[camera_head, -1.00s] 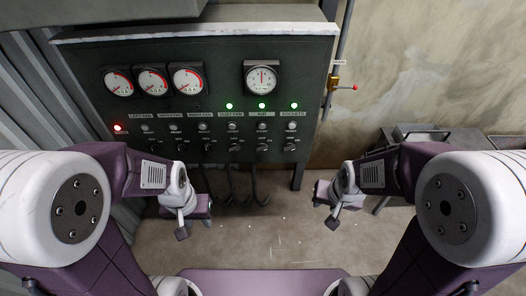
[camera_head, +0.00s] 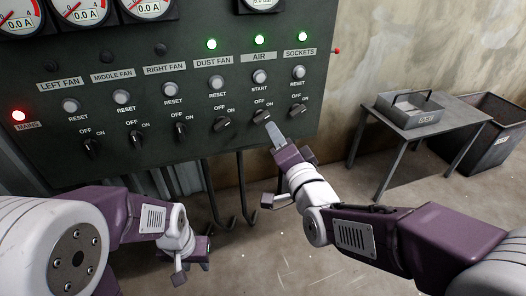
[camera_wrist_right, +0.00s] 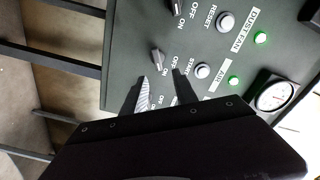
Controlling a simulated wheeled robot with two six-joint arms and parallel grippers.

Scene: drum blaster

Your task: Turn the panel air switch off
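The dark panel (camera_head: 120,160) carries the air switch (camera_head: 262,117) under the AIR label (camera_head: 258,57). Its knob is tilted toward ON, and the green air lamp (camera_head: 258,40) is lit. My right gripper (camera_head: 274,132) is at the air switch, its tip just below the knob. In the right wrist view its fingers (camera_wrist_right: 160,78) are apart, with the air knob (camera_wrist_right: 157,60) just beyond and between the tips. Contact cannot be told. My left gripper (camera_head: 193,272) hangs low below the panel, seemingly open and empty.
The dust fan switch (camera_head: 222,124) and sockets switch (camera_head: 298,110) flank the air switch closely. Cables (camera_head: 243,190) hang below the panel. A grey table (camera_head: 445,122) with a tray and a bin (camera_head: 490,140) stand at the right. The floor between is clear.

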